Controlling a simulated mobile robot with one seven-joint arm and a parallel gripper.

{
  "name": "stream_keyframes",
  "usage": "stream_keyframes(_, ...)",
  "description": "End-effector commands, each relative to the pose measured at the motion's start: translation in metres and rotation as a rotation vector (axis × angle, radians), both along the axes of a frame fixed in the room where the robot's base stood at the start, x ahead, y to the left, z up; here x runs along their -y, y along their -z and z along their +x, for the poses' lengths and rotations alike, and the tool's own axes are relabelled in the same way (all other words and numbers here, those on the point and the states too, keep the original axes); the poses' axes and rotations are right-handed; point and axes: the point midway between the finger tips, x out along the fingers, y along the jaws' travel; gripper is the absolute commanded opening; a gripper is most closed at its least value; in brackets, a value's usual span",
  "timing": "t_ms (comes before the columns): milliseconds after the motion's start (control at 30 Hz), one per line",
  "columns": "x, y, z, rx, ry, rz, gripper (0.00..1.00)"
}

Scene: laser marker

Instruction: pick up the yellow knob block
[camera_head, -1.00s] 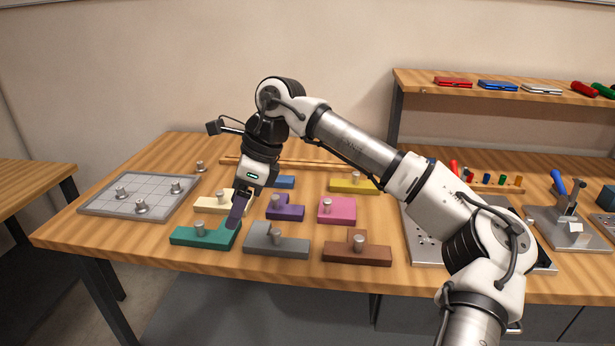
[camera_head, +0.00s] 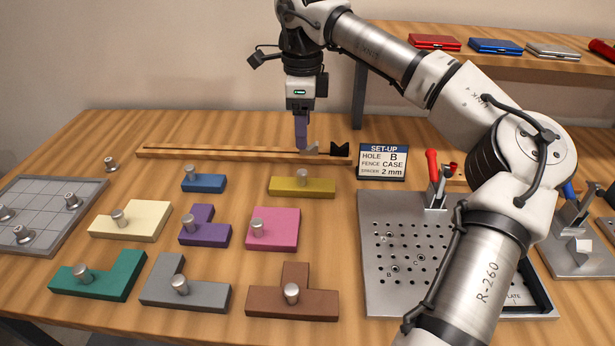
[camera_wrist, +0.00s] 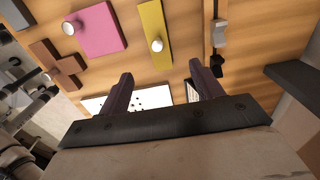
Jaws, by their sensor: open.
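The yellow knob block (camera_head: 318,189) is a long flat olive-yellow bar with a silver knob on its top edge. It lies on the table behind the pink block (camera_head: 275,230). In the wrist view, the yellow block (camera_wrist: 154,25) lies beyond my fingertips, near the top middle.
A wooden rail (camera_head: 230,153) with dark and grey stops runs behind the blocks. A set-up sign (camera_head: 383,162) and a perforated plate (camera_head: 375,285) stand to the right. Blue (camera_head: 204,183), purple, cream, green, grey and brown knob blocks lie around. A grid board (camera_head: 75,222) lies left.

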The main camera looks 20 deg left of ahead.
Motion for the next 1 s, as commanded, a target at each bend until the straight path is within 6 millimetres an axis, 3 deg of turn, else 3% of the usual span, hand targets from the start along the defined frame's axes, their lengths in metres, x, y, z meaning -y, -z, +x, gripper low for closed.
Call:
stream_keyframes(300, 0.000, 0.060, -0.001, -0.004, -0.001, 0.001, 0.65)
stream_keyframes(1000, -0.002, 0.131, -0.003, -0.002, -0.002, 0.002, 0.65)
